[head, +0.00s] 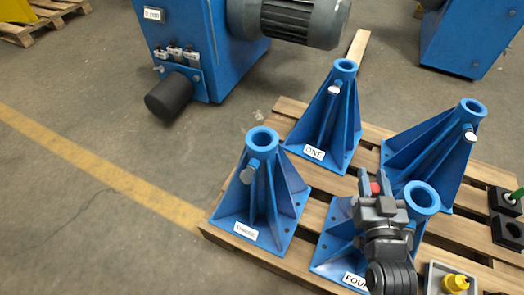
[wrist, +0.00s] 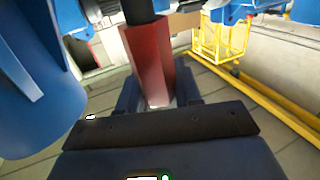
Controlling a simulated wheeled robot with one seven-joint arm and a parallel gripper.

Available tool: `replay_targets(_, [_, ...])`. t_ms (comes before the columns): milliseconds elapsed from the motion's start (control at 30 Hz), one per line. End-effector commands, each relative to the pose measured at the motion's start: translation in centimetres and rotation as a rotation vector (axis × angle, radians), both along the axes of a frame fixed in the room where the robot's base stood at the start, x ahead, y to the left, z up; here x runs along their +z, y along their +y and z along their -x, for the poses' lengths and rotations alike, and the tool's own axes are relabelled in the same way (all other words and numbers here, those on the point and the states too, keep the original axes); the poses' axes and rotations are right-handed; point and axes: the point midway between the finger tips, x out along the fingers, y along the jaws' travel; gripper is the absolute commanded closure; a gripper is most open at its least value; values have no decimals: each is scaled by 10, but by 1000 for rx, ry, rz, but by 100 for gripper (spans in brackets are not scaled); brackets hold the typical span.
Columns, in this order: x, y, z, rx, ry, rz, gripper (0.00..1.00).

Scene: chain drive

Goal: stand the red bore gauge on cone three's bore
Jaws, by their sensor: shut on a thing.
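The red bore gauge (head: 376,188) is held in my gripper (head: 376,182), which is shut on it. In the wrist view the gauge (wrist: 148,62) shows as a red faceted body with a black part at the picture's top. Its far end is out of frame. Cone three (head: 262,190) is a blue ribbed cone with a white label, at the pallet's front left; its round bore (head: 262,136) faces up and looks empty. My gripper is right of cone three, in front of cone four (head: 335,245), so the gauge is apart from cone three's bore.
Cone one (head: 335,110) stands behind, and another blue cone (head: 440,145) stands at the right. All stand on a wooden pallet (head: 460,230).

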Motion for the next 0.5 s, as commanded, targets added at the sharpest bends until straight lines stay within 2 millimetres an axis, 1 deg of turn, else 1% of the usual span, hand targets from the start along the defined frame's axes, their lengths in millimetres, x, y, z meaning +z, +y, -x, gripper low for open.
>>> replay_targets(33, [-12, 1, -2, 0, -8, 0, 100])
replay_targets(100, [-13, 4, -5, 2, -9, -1, 100])
replay_targets(167, [-10, 10, -10, 7, -11, -2, 100])
replay_targets(233, [0, 19, -19, 15, -12, -1, 100])
replay_targets(267, [6, 24, -23, 20, -13, -1, 100])
replay_targets(367, [34, 43, -41, 43, -14, 0, 100])
replay_targets(400, [47, 50, -48, 55, -15, 0, 100])
replay_targets(500, [77, 68, -64, 85, -13, 1, 100])
